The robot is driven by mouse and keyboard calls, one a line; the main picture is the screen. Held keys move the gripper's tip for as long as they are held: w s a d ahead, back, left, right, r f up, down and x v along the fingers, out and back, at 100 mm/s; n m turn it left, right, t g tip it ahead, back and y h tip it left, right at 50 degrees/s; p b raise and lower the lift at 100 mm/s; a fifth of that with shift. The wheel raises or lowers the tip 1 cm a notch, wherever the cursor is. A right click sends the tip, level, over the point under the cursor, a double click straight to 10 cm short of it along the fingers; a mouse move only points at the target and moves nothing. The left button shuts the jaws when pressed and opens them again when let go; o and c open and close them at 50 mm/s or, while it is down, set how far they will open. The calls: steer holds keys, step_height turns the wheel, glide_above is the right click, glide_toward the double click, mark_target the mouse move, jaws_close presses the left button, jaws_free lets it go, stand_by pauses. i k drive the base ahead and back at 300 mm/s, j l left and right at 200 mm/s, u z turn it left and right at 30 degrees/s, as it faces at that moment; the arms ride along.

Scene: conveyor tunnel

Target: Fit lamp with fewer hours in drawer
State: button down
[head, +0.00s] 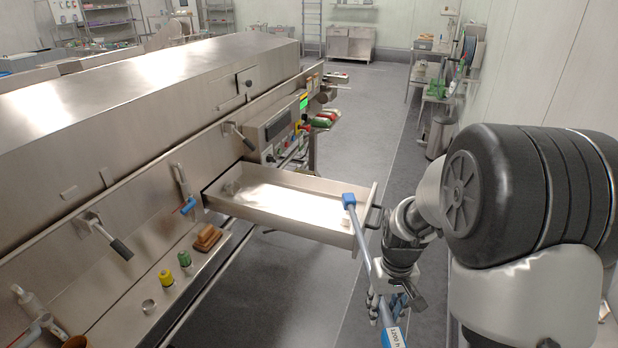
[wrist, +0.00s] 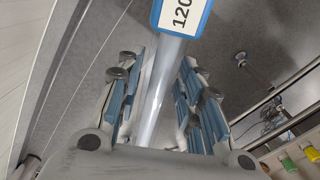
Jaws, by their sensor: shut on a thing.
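The lamp is a pale tube (head: 363,241) with blue end caps. My gripper (head: 376,295) is shut around its shaft. In the head view its far blue cap appears over the front right part of the open drawer (head: 285,232); its height above the drawer is unclear. Its near end carries a white label (head: 393,338) at the bottom edge, too small to read surely. In the wrist view the tube (wrist: 153,105) lies between my gripper's fingers (wrist: 160,95), with a blue-edged label reading "120", cut off at the top. No second lamp can be made out.
The steel conveyor tunnel (head: 140,90) fills the left, with a control panel (head: 280,128) beyond the drawer. A ledge below holds a yellow bottle (head: 166,278), a green bottle (head: 185,260) and a brown block (head: 208,238). The floor (head: 380,120) right of the drawer is free.

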mark_target(307, 206)
steer(key=i+l+u, duration=0.8)
steer(key=l, duration=0.25)
steer(key=i+l+u, duration=0.25)
steer(key=l, duration=0.15)
steer(key=l+u, duration=0.25)
steer(key=l, duration=0.2)
steer(key=i+l+u, duration=0.15)
steer(key=l+u, duration=0.15)
steer(key=l, duration=0.2)
steer(key=l+u, duration=0.25)
steer(key=l, duration=0.3)
steer(key=l+u, duration=0.25)
steer(key=l, duration=0.25)
steer(key=i, duration=0.05)
